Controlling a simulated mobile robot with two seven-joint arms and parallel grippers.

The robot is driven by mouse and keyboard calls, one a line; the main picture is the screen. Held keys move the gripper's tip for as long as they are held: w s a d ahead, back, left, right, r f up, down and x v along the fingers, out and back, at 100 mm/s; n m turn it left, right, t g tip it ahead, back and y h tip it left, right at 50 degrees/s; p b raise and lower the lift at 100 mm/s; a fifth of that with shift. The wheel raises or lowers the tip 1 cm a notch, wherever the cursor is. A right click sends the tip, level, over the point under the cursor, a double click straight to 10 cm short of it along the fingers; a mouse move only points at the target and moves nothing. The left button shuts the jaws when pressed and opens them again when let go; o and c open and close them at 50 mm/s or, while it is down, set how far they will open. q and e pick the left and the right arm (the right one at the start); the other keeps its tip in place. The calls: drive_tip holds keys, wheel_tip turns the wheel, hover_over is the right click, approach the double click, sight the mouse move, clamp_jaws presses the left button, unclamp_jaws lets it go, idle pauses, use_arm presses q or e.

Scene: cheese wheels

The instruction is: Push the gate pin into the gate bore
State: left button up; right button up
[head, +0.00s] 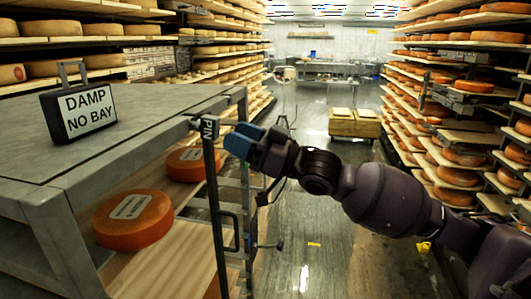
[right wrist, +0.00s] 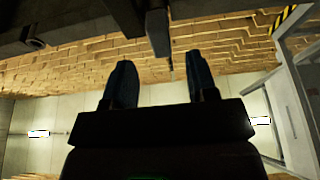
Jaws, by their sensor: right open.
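A small dark block lettered PIN (head: 209,128) sits at the top of a dark upright gate bar (head: 213,185), by the corner of the grey rack. My right gripper (head: 240,141), with blue fingers, is just right of this block, pointing left. I cannot tell whether they touch. In the right wrist view the two fingers (right wrist: 159,62) are apart. A grey bar (right wrist: 158,30) hangs above and between the fingertips, with a thin tip below it; I cannot tell if this is the pin. The gate bore cannot be made out. My left gripper is not in view.
The grey rack top (head: 130,115) holds a black case with a DAMP NO BAY sign (head: 84,110). Labelled orange cheese wheels (head: 155,226) lie on the boards below. Cheese shelves line both sides. A yellow crate stack (head: 354,124) stands down the open aisle.

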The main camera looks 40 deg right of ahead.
use_arm(q)
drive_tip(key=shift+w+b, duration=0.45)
drive_tip(key=shift+b, duration=0.1)
use_arm(e)
drive_tip(key=shift+v, duration=2.65)
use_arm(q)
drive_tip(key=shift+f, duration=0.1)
use_arm(e)
drive_tip(key=shift+c, duration=0.2)
